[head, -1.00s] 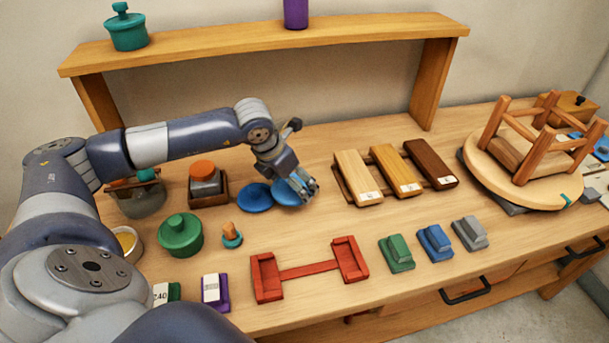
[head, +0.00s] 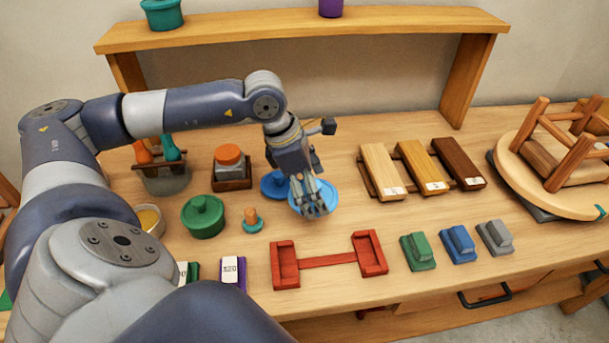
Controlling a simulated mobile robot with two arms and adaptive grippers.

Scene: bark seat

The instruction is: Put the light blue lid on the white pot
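The light blue lid (head: 329,192) lies on the table, or very close above it, right beside a darker blue lid (head: 272,182). My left gripper (head: 313,207) is over the light blue lid, fingers pointing down and covering its middle and any knob. I cannot tell whether the fingers are closed on it. A whitish round pot or bowl (head: 158,222) with a yellowish inside stands at the left, partly hidden behind my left arm; I cannot tell for sure that it is the white pot. My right gripper is not in view.
A green lidded pot (head: 203,217) and a small teal piece with an orange knob (head: 252,221) stand between the bowl and the lids. A red bracket (head: 330,260) lies in front. Wooden blocks (head: 384,172) lie to the right. A shelf (head: 300,35) spans the back.

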